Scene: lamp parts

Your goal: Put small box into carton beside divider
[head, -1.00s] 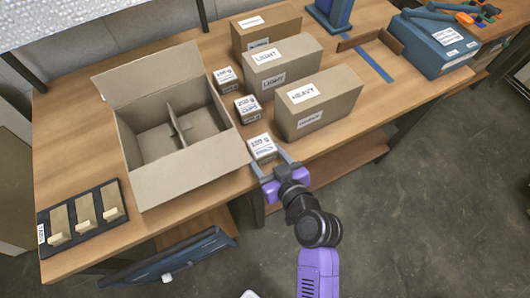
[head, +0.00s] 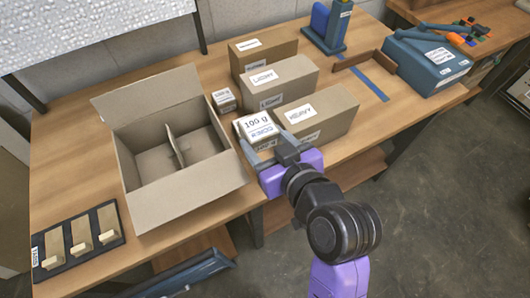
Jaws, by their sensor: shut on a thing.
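My gripper (head: 268,145) is shut on a small box (head: 256,125) with a white label reading 100 g. It holds the box above the table, just right of the open carton. The brown carton (head: 190,203) stands at the left with its flaps spread. A cardboard divider (head: 174,146) stands inside it, with open room on both sides. The carton's compartments look empty from here, though its near wall hides part of the floor. Another small labelled box (head: 224,100) stands on the table by the carton's right side. A third small box is hidden behind the held one.
Large cartons stand right of my gripper, one marked HEAVY (head: 316,115) and one marked LIGHT (head: 275,82). A black tray with tan pieces (head: 82,237) lies at the front left. A blue box (head: 430,62) is at the back right.

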